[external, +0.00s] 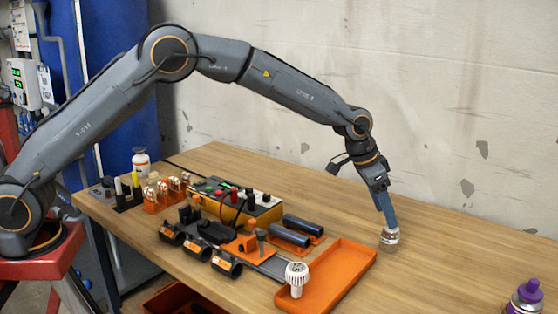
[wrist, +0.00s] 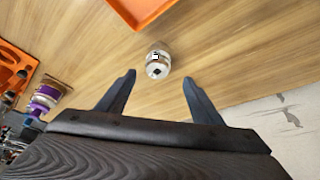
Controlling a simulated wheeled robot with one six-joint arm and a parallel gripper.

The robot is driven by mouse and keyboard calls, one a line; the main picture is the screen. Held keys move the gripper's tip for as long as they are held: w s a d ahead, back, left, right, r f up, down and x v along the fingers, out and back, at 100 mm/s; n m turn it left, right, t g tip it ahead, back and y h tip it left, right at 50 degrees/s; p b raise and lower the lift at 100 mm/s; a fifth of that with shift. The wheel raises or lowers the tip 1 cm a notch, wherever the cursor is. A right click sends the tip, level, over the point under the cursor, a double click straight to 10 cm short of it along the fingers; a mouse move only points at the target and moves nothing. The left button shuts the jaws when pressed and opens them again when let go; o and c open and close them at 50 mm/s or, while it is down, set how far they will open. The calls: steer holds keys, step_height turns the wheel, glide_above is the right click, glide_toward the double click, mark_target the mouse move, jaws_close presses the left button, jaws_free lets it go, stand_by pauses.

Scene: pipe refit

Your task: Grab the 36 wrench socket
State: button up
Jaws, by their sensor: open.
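A silver, round metal socket (wrist: 157,60) stands on the wooden table in the wrist view, with a dark square hole facing up; its marking is too small to read. In the external view a silver socket (external: 390,237) stands to the right of the orange tray. My gripper (wrist: 158,82) is open and empty in the wrist view, and the socket shows just beyond the fingertips, between their lines. In the external view my gripper (external: 389,222) points down just above the socket, its fingers partly overlapping in that view.
An orange tray (external: 366,261) lies left of the socket; it also shows at the top of the wrist view (wrist: 140,12). Black pipe pieces (external: 226,263), a white-capped fitting (external: 297,274) and a yellow-sided box (external: 262,221) stand further left. A purple bottle (external: 527,297) is at lower right. Table around the socket is clear.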

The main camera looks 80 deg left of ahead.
mark_target(390, 238)
steer(key=shift+d+p+x, duration=0.15)
steer(key=shift+p+x, duration=0.3)
steer(key=shift+x, duration=1.35)
steer(key=shift+d+p+x, duration=0.1)
steer(key=shift+p+x, duration=0.3)
steer(key=shift+x, duration=1.35)
steer(key=shift+s, duration=0.15)
steer(key=c, duration=1.3)
